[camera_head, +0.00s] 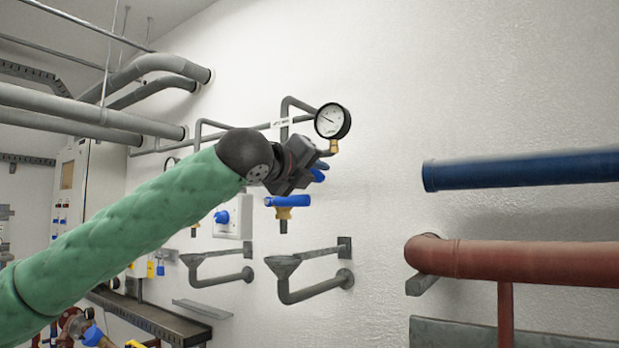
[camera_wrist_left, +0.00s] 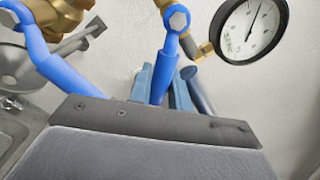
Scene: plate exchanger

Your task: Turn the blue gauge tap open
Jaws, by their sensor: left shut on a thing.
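The pressure gauge (camera_head: 331,121) has a white dial, a black rim and a brass fitting, and stands out from the wall pipework. The blue gauge tap (camera_head: 318,172) shows just below it, partly hidden by my left gripper (camera_head: 305,174). In the left wrist view, the blue lever of the gauge tap (camera_wrist_left: 166,62) runs down from its bolt between the fingers of my left gripper (camera_wrist_left: 160,88), which are shut on it. The gauge (camera_wrist_left: 252,28) is at the upper right there. My right gripper is not in view.
A second blue tap handle (camera_head: 287,201) on a brass valve sits just below my gripper; its lever (camera_wrist_left: 58,72) is at the left in the wrist view. A grey drain funnel (camera_head: 283,264) is lower down. Blue (camera_head: 520,171) and red (camera_head: 530,262) pipes run at the right.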

